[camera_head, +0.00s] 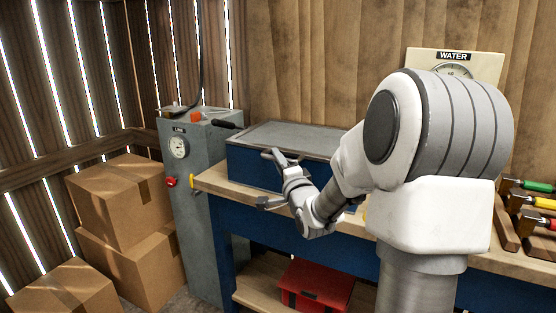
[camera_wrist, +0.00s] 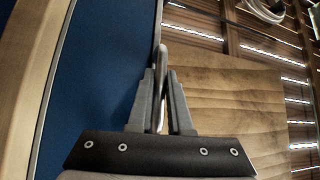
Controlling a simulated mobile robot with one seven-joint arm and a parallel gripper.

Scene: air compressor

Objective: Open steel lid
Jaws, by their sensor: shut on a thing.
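The steel lid (camera_head: 290,136) is a flat grey plate on top of a blue box (camera_head: 248,170) on the workbench. It looks level and down on the box. My gripper (camera_head: 274,158) is at the lid's front edge. In the wrist view, the two grey fingers (camera_wrist: 161,105) are shut on a thin grey bar, which looks like the lid's handle (camera_wrist: 161,58). The blue box side (camera_wrist: 100,80) fills the left of that view. My arm hides the right part of the box and lid.
The wooden bench top (camera_head: 215,180) carries the box. A grey cabinet (camera_head: 200,215) with a gauge and red knob stands left of it. Cardboard boxes (camera_head: 120,200) are stacked further left. A red toolbox (camera_head: 318,285) sits below. Coloured-handled tools (camera_head: 530,200) lie right. A WATER gauge (camera_head: 453,58) is behind.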

